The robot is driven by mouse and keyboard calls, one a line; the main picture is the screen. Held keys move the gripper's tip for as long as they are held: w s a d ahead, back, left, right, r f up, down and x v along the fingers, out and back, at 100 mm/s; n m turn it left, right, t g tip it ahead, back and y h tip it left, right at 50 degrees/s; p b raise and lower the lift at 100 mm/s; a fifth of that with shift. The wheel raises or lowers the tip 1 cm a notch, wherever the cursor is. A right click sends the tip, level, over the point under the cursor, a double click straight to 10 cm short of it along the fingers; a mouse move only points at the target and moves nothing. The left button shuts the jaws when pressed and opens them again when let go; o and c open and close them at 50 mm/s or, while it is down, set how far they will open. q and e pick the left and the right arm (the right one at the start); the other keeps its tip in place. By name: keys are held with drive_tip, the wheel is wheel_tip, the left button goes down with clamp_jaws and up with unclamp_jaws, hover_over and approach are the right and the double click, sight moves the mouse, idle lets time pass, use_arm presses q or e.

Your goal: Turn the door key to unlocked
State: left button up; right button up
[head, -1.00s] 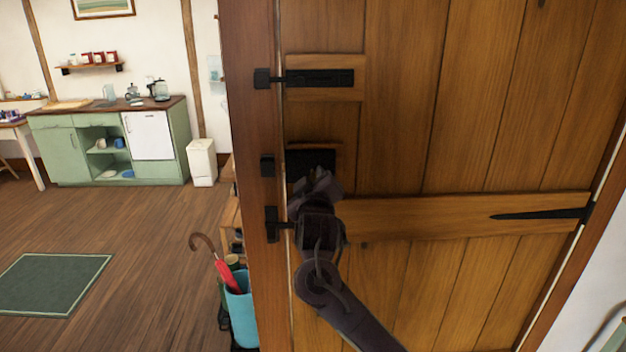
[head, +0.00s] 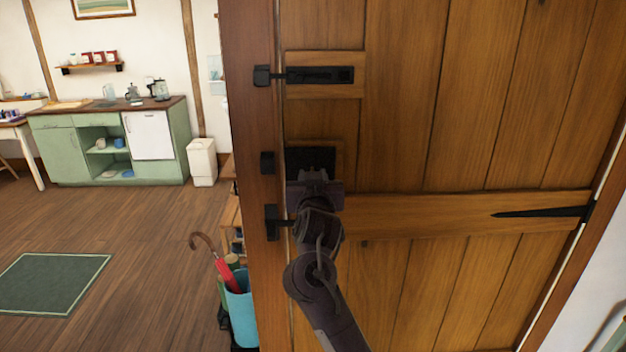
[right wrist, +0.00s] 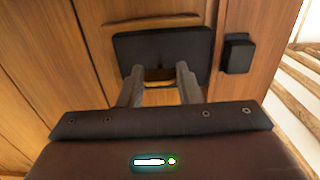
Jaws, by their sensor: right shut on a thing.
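The wooden plank door (head: 400,110) fills the right of the head view. A black lock box (head: 310,158) is mounted near its left edge; it also shows in the right wrist view (right wrist: 188,43). My right gripper (head: 316,174) is in front of the lock box. In the right wrist view, the fingers of my right gripper (right wrist: 161,76) are shut on the brass-coloured key (right wrist: 160,74) at the box's face. Only a little of the key shows between the fingers; its shaft and the keyhole are hidden. My left gripper is not in view.
A black bolt (head: 320,76) sits above the lock and a black keeper (head: 267,162) is on the frame beside it. A blue umbrella stand (head: 242,310) stands left of the door. Open wooden floor (head: 130,240) lies further left.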

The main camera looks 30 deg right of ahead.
idle(0.5)
drive_tip(key=o, duration=1)
drive_tip(key=b+v, duration=0.1)
drive_tip(key=v, duration=0.6)
drive_tip(key=shift+s+a, duration=0.2)
drive_tip(key=shift+s, duration=0.15)
drive_tip(key=shift+f, duration=0.1)
